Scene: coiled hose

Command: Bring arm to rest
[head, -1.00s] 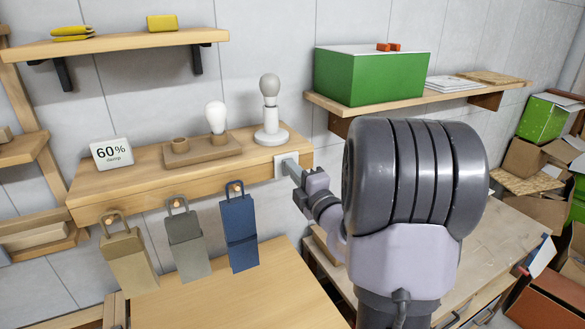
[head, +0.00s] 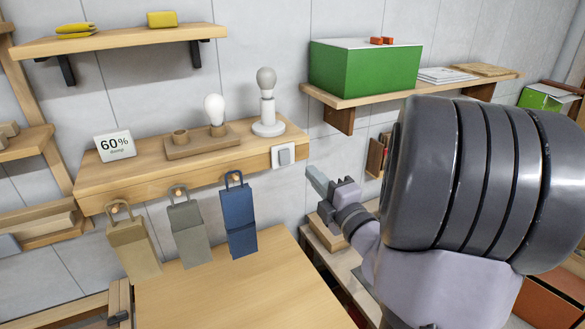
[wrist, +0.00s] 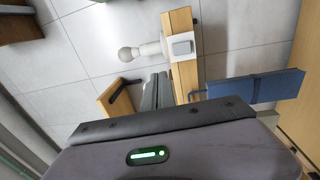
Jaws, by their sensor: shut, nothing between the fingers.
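My gripper (head: 318,182) is in the middle of the head view, in front of the wall and right of the wooden shelf (head: 88,200). It is shut, empty and touches nothing that I can see. My large grey arm fills the right of the head view. In the wrist view the gripper's fingers (wrist: 158,90) show partly above the dark housing. A white wall switch (head: 283,155) sits on the right end of the shelf front, apart from the fingertips. It also shows in the wrist view (wrist: 182,47).
Tan (head: 132,248), grey (head: 188,230) and blue (head: 239,215) bags hang from the shelf front. A lamp (head: 267,105), a bulb holder (head: 200,144) and a 60% sign (head: 115,146) stand on it. A green box (head: 362,70) sits on the upper right shelf. The wooden table (head: 240,290) below is bare.

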